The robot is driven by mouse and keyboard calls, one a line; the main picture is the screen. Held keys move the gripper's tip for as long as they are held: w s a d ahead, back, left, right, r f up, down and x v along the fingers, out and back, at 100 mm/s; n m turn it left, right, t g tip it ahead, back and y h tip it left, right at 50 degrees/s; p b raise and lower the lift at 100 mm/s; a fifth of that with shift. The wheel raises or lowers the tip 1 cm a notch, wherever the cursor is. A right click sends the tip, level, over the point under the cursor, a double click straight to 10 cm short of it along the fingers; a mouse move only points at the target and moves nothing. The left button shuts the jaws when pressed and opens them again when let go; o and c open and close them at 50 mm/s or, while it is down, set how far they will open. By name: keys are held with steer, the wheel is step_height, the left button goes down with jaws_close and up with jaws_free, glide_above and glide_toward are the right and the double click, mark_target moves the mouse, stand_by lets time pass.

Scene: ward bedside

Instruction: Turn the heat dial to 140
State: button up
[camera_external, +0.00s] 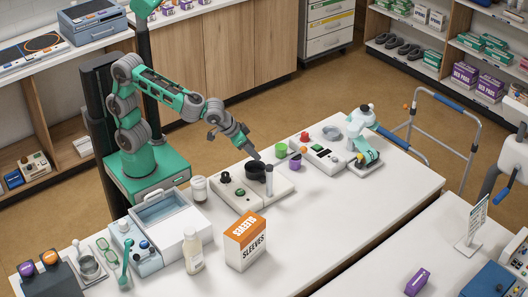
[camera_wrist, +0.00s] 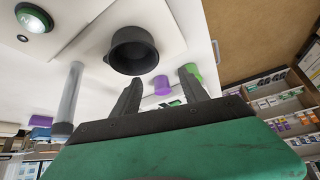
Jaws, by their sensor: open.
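A white heater unit (camera_external: 252,206) lies on the table in the external view. It carries a black knob (camera_external: 225,178) at its left, which may be the heat dial, a green button (camera_external: 240,191) and a black cup (camera_external: 256,170). No number or pointer is readable on the knob. My gripper (camera_external: 255,155) is open and empty, just above and beside the black cup. In the wrist view my gripper's fingers (camera_wrist: 159,77) point toward the black cup (camera_wrist: 132,50), apart from it. The green button (camera_wrist: 33,18) shows at upper left; I cannot identify the knob there.
A grey cylinder (camera_external: 269,180) stands at the cup's right. Green (camera_external: 281,149) and purple (camera_external: 295,161) cups and a second device (camera_external: 325,157) stand farther right. A lidded jar (camera_external: 199,188), blue-white box (camera_external: 170,220) and sleeves box (camera_external: 245,242) stand nearby.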

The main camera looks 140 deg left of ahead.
steer(key=w+a+f+n+g+y+b, duration=0.1)
steer(key=w+a+n+g+y, duration=0.15)
steer(key=a, duration=0.95)
steer(key=n+g+y, duration=0.3)
steer(key=n+y, duration=0.1)
glide_toward(305, 134)
steer(key=x, duration=1)
steer(key=shift+s+a+f, duration=0.1)
steer(key=shift+s+a, duration=0.1)
steer(key=shift+a, duration=0.05)
steer(key=shift+c, duration=0.5)
jaws_close()
